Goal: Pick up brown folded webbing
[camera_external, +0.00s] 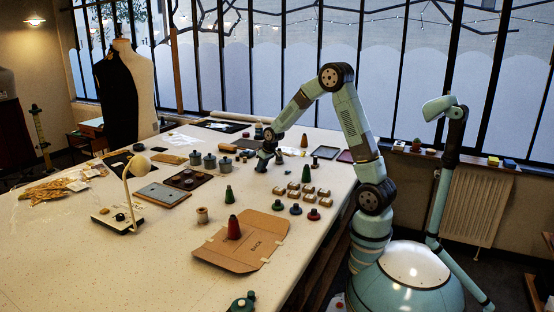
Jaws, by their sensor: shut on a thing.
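My gripper (263,165) reaches down to the table among the small items. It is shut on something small. The jaws hide most of that thing, and I cannot make out whether it is the brown folded webbing. A brown piece (247,143) lies just behind and to the left of the gripper. A flat tan piece (170,158) lies farther left, beyond the grey pots. I cannot tell from this distance whether either of these is folded webbing.
Grey lidded pots (210,161) stand left of the gripper, and a green cone (228,194) stands in front. A cardboard sheet (265,240) bears a red cone (234,228). Small boxes and knobs lie to the right. The table's (130,270) front left is mostly clear.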

